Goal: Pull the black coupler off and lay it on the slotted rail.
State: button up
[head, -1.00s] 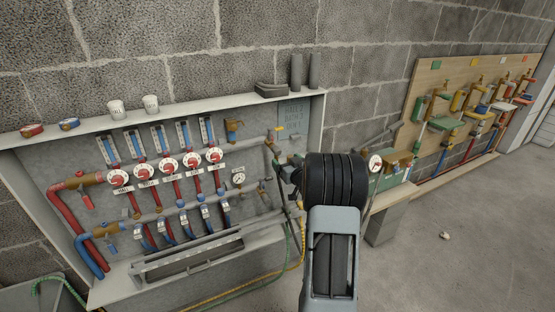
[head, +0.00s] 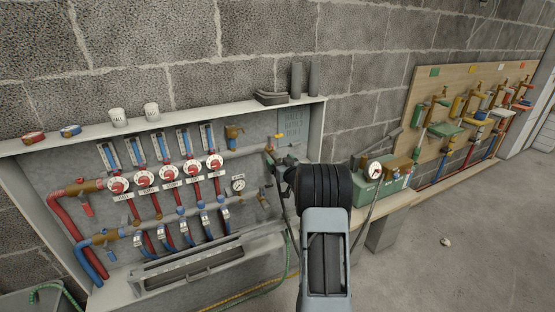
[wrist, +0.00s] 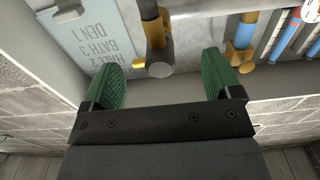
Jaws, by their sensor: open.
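My gripper (wrist: 172,78) is open, with a green ridged pad on each finger. In the wrist view, a pipe fitting with a round grey end (wrist: 160,69) stands between the fingers, apart from both pads. A grey rail with a long slot (head: 200,256) runs along the cabinet's lower front.
The cabinet (head: 75,143) holds red and blue pipes, dials and a gauge (head: 238,184). Cups (head: 152,111) and tape rolls (head: 70,131) sit on its top ledge. A green box (head: 385,188) with a gauge stands right. The floor at right is mostly clear.

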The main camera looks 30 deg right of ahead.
aim_at(279, 161)
jog(key=shift+w+d, duration=0.2)
jog(key=shift+w, duration=1.45)
jog(key=shift+b, duration=0.3)
grip_shut()
dwell(0.8)
jog(key=shift+s+f, duration=0.1)
jog(key=shift+s+a+b, duration=0.2)
jog(key=shift+s+b, duration=0.1)
jog(key=shift+s, duration=1.15)
jog(key=shift+s+a+b, duration=0.2)
jog(key=shift+s+b, duration=0.05)
jog(key=shift+s, duration=1.15)
